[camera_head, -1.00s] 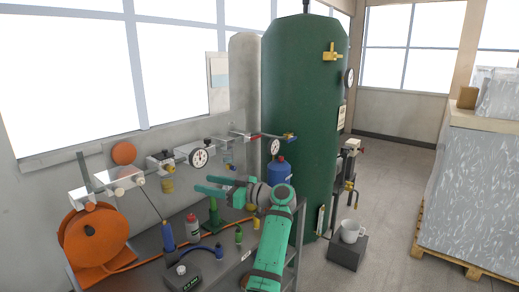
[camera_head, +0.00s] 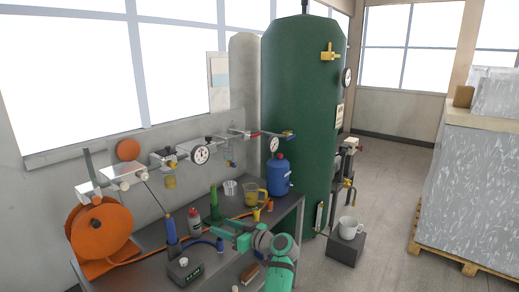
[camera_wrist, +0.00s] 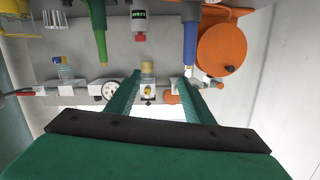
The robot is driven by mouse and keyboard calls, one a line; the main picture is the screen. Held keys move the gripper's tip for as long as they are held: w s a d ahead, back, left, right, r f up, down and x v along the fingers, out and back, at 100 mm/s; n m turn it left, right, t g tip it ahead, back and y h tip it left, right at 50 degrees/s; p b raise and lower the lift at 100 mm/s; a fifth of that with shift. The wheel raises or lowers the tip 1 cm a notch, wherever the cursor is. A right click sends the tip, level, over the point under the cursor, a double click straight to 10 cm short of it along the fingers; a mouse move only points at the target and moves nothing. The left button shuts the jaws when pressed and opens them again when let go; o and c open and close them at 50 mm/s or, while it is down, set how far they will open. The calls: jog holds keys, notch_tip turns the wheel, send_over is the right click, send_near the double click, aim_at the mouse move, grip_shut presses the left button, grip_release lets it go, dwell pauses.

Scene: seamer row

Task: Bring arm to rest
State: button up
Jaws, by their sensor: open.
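My green arm and gripper (camera_head: 228,233) show at the lower middle in the head view, low over the right part of the grey workbench (camera_head: 150,262). The fingers point left. In the wrist view the two green fingers (camera_wrist: 157,85) stand apart with nothing held between them. The wrist picture looks upside down, with bench items at the top and the wall gauge (camera_wrist: 108,90) below them. In the head view the fingers overlap the bench items behind them, so I cannot tell how close they are.
An orange hose reel (camera_head: 100,228), a blue-handled tool (camera_head: 170,231), a red-topped bottle (camera_head: 194,221), a yellow jug (camera_head: 257,195) and a blue container (camera_head: 278,176) are at the bench. A green tank (camera_head: 300,110) stands behind. Open floor (camera_head: 395,185) lies to the right.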

jog(key=s+d+f+m+t+h, duration=0.1)
jog(key=s+d+f+m+h, duration=0.15)
jog(key=f, duration=0.55)
jog(key=s+d+f+m+h, duration=0.1)
jog(key=s+d+f+h, duration=0.2)
jog(key=f, duration=0.5)
jog(key=s+d+f+m+t+h, duration=0.1)
jog(key=s+d+f, duration=0.1)
jog(key=s+f, duration=0.45)
jog(key=s+d+f+m+h, duration=0.2)
jog(key=s+d+f, duration=0.1)
jog(key=s+f, duration=0.5)
jog(key=s+d+f+m+h, duration=0.1)
jog(key=s+d+f+h, duration=0.15)
jog(key=s+f, duration=0.45)
jog(key=s+d+r+m+t+h, duration=0.1)
jog(key=s+r, duration=0.1)
jog(key=s, duration=0.9)
jog(key=s+d+r+t+h, duration=0.1)
jog(key=s+r, duration=0.1)
jog(key=s, duration=1)
jog(key=s+a+r+t, duration=0.1)
jog(key=s+a+r, duration=0.1)
jog(key=s+r, duration=1.4)
jog(key=shift+a+r+t, duration=0.25)
jog(key=shift+r+t, duration=0.15)
jog(key=shift+r, duration=0.1)
